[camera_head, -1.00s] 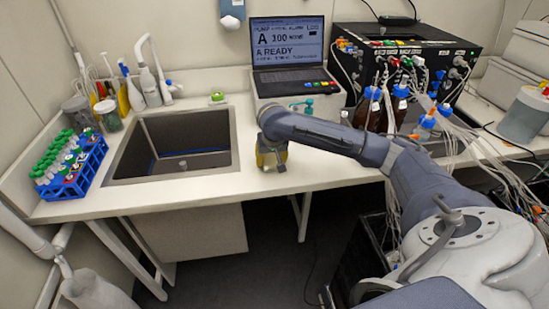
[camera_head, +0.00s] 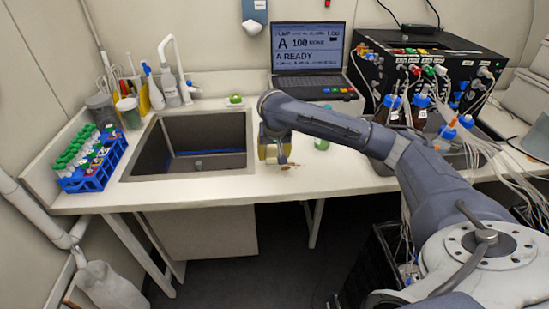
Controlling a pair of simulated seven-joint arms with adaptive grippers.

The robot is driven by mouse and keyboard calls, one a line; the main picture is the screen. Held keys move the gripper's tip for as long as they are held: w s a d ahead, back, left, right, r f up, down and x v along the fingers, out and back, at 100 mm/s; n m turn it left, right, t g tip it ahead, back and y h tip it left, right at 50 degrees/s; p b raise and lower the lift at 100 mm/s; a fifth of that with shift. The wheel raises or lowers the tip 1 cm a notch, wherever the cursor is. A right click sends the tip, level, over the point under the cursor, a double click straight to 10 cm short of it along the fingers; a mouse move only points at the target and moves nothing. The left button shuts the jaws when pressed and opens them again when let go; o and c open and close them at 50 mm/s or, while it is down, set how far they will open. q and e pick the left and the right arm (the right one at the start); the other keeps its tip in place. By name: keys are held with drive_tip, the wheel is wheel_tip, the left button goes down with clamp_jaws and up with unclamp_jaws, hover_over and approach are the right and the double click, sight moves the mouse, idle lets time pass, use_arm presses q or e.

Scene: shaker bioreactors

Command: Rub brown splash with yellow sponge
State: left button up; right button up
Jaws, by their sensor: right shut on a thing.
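My right gripper (camera_head: 275,152) is over the counter just right of the sink, pointing down. It is shut on the yellow sponge (camera_head: 266,153), which is mostly hidden by the gripper. A small brown splash (camera_head: 290,166) shows on the white counter at the gripper's lower right. I cannot tell whether the sponge touches the counter. My left gripper is not in view.
The sink (camera_head: 188,145) opens to the left. A blue rack (camera_head: 95,170) with green-capped tubes stands at far left. A greenish bottle (camera_head: 322,140) stands behind the arm. A laptop (camera_head: 310,60) is behind. Brown bottles and tubing crowd the right.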

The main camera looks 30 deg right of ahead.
drive_tip(key=shift+r, duration=1.35)
drive_tip(key=shift+w+a, duration=0.1)
drive_tip(key=shift+a, duration=0.1)
